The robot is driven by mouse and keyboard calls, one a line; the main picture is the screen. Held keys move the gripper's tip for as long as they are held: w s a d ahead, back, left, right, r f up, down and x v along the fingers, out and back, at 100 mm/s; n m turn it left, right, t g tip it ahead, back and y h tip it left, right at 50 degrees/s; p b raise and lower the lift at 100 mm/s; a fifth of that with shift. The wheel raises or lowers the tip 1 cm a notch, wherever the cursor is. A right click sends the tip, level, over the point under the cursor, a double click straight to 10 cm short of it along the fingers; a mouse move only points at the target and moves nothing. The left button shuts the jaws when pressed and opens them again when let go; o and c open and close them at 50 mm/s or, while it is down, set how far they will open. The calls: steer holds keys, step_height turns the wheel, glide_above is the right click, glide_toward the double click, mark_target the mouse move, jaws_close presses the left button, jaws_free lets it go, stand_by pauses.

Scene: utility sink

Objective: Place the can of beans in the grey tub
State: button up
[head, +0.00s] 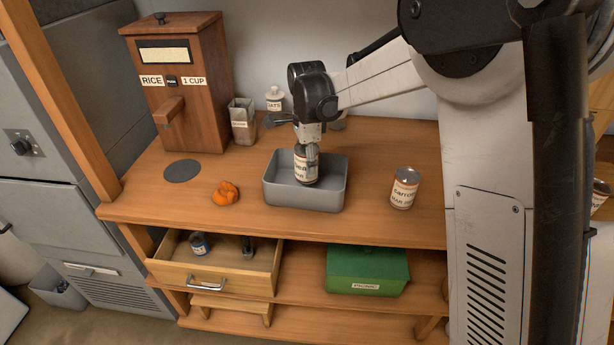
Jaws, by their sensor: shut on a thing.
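The can of beans (306,170) is upright, with a cream label whose text is partly hidden. My gripper (307,149) is shut on the upper part of the can from above. The can is over the inside of the grey tub (316,200), with its lower end below the level of the tub's back rim. I cannot tell whether the can touches the tub floor. The tub stands on the wooden worktop, and nothing else shows in it.
An orange pumpkin-like object (225,193) and a dark disc (182,171) lie left. A wooden rice dispenser (181,90) stands behind. Below are an open drawer (217,279) and a green box (366,270).

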steer(key=shift+f, duration=2.3)
steer(key=shift+f, duration=0.15)
steer(key=o, duration=1.5)
steer(key=shift+o, duration=0.2)
